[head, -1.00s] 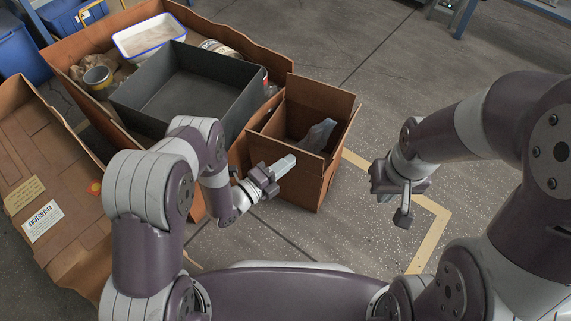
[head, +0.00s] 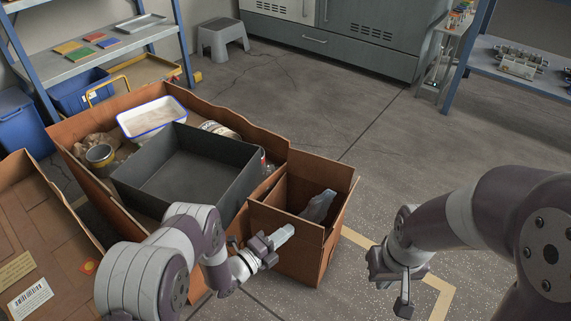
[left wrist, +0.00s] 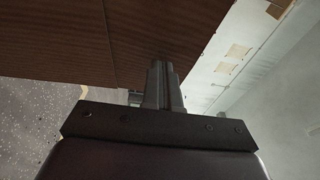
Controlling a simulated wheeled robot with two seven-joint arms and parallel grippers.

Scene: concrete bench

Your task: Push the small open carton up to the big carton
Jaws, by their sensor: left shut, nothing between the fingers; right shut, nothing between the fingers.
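The small open carton (head: 298,252) stands upright on the floor, flaps up, with a pale crumpled thing inside. The big carton (head: 262,143) is to its left and behind, with its near right corner close to the small one. I cannot tell whether they touch. My left gripper (head: 284,235) is shut and empty, at the small carton's near left side. In the left wrist view its shut fingers (left wrist: 163,80) point at a brown cardboard face, touching or nearly so. My right gripper (head: 402,300) is shut and empty, right of the small carton and apart from it.
The big carton holds a dark grey bin (head: 190,165), a white tray (head: 150,117) and a can (head: 100,156). A stool (head: 222,42), shelves and cabinets stand behind.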

